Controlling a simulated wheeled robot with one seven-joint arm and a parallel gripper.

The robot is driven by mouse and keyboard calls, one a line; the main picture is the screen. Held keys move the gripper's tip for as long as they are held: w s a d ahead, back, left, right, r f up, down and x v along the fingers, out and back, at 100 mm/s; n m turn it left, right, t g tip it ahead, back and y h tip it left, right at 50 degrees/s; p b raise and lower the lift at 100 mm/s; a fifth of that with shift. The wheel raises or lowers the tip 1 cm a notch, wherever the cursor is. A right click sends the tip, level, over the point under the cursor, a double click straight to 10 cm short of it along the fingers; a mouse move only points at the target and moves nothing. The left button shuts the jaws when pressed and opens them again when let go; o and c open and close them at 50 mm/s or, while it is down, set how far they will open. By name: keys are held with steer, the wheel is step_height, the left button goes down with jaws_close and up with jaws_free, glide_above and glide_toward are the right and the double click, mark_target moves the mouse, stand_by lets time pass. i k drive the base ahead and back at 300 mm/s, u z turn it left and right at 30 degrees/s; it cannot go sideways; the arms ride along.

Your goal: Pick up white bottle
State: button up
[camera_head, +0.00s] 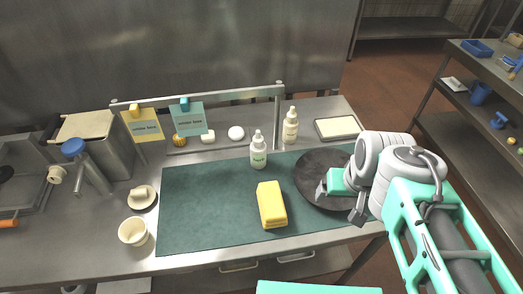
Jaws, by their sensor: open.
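A white bottle (258,152) with a narrow nozzle and a green label stands upright at the back edge of the dark green mat. A second, cream-coloured bottle (290,127) of similar shape stands upright behind it to the right, off the mat. My gripper (339,204) is over the dark round plate at the mat's right side. It is open with nothing seen between its fingers. It is apart from both bottles, to their right and nearer the front.
A yellow block (271,204) lies on the green mat (205,215) between the bottles and the front edge. The dark round plate (313,170) is under my gripper. A metal rail (215,96) with hanging cards stands behind. A cream cup (133,231) is at left.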

mark_target(257, 147)
steer(key=u, duration=2.75)
steer(key=k, duration=0.85)
steer(key=z, duration=0.55)
steer(key=i, duration=0.45)
steer(key=u, duration=0.05)
